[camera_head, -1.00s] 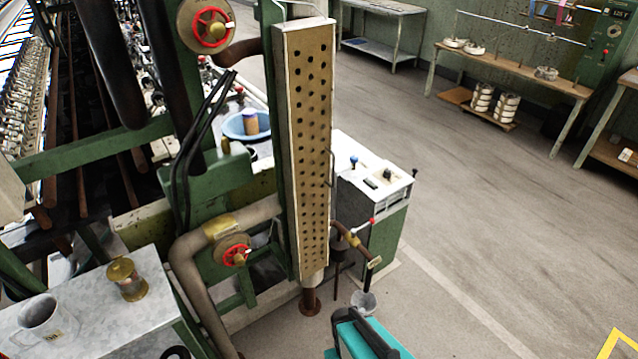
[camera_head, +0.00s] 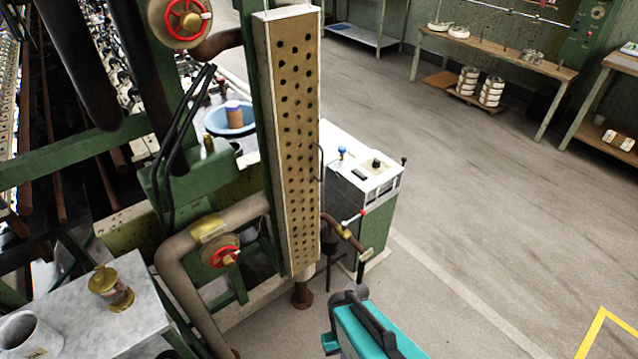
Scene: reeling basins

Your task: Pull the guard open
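The guard (camera_head: 288,140) is a tall, narrow, tan panel with rows of dark holes. It stands upright along a green post in the middle of the view and appears shut. A thin dark handle (camera_head: 320,163) is on its right edge, about halfway up. A teal and dark grey part of my own arm shows at the bottom, below and right of the guard and apart from it. I cannot make out my gripper's fingers in this view.
A pipe with a red handwheel (camera_head: 220,251) runs left of the guard's foot. A white-topped control cabinet (camera_head: 365,180) and a small valve pipe (camera_head: 343,230) stand close on its right. A marble-topped table (camera_head: 85,320) is at lower left. Open floor (camera_head: 480,220) lies to the right.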

